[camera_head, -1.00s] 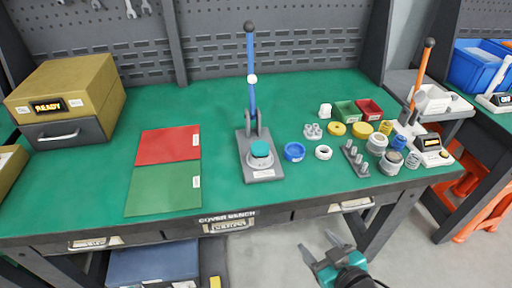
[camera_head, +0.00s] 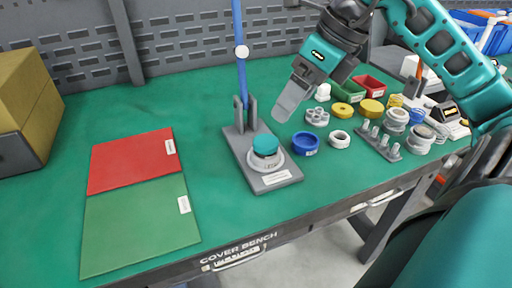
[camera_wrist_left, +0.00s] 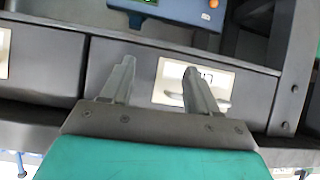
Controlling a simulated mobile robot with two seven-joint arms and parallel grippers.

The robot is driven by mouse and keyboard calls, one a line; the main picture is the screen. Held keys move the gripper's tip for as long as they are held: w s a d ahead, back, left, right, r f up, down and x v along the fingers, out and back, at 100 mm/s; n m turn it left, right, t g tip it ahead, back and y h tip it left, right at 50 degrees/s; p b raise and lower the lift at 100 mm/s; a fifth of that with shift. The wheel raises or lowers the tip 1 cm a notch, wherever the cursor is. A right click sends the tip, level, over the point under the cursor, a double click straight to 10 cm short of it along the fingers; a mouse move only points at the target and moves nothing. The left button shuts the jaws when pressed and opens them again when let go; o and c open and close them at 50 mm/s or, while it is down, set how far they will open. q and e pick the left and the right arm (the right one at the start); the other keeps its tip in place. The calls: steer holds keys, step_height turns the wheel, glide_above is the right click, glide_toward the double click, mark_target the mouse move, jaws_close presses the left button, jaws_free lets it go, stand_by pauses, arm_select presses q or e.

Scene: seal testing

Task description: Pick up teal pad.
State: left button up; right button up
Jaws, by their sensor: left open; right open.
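The teal pad (camera_head: 265,144) is a small round disc. It sits on top of the round grey holder of the grey press base (camera_head: 262,172), below the blue lever (camera_head: 240,60). My right gripper (camera_head: 288,102) hangs above the bench, up and to the right of the pad and apart from it, with its fingers pointing down and left. Its fingers overlap in the head view. My left gripper (camera_wrist_left: 156,75) shows in the left wrist view with two fingers spread and nothing between them, facing drawer fronts. It is not in the head view.
A blue ring (camera_head: 305,144) and a white ring (camera_head: 340,139) lie right of the press. Further right stand a grey peg rack (camera_head: 378,142) and several round parts. Red (camera_head: 132,160) and green (camera_head: 140,225) mats lie left. The bench between mats and press is clear.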

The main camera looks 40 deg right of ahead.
steer(key=d+h, duration=0.1)
glide_toward(267, 142)
step_height(267, 142, down, 3)
steer(key=shift+w+b+x, duration=0.15)
steer(key=shift+w+x, duration=0.1)
steer(key=shift+x, duration=1.05)
steer(key=shift+w+b+x, duration=0.15)
steer(key=shift+w+x, duration=0.05)
steer(key=shift+x, duration=1.1)
steer(key=shift+a+r, duration=0.1)
steer(key=shift+r, duration=0.1)
steer(key=shift+c, duration=0.2)
steer(key=c, duration=1.1)
steer(key=shift+r, duration=0.15)
